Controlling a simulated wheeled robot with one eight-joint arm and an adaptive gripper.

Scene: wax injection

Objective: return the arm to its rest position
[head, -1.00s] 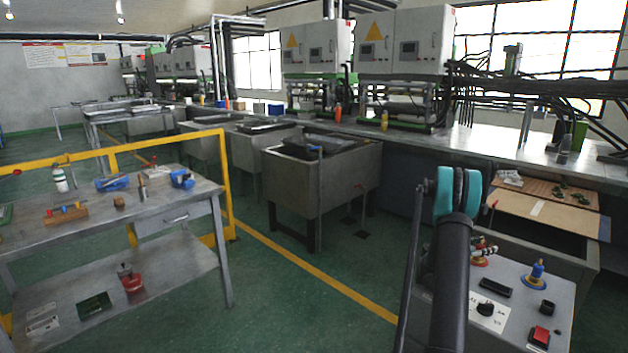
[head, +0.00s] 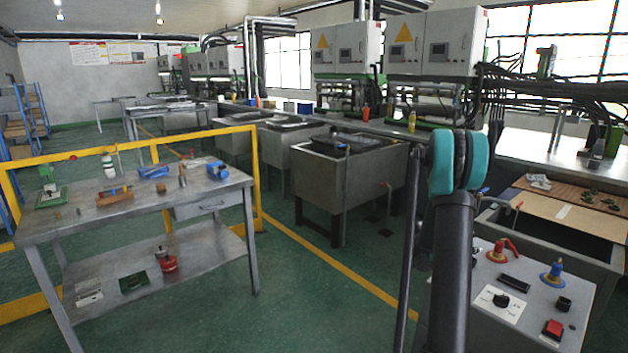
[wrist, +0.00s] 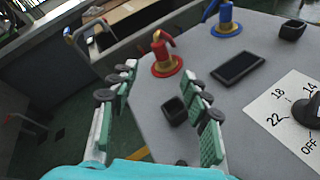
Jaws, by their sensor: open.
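My arm (head: 456,200) rises at the right of the head view, with a teal joint near its top. My gripper (wrist: 160,115) shows in the wrist view, its two green-padded fingers spread apart with nothing between them. It is above the left edge of a grey control box top (wrist: 225,125). In the head view the gripper is not clearly visible, hidden by or merged with the arm.
The control box top carries a red valve (wrist: 162,55), a blue valve (wrist: 226,18), a dark rectangle (wrist: 239,68) and a dial (head: 500,300). A metal workbench (head: 120,215) stands left, behind it a yellow rail (head: 255,165). Metal tanks (head: 345,180) stand behind. Green floor between is open.

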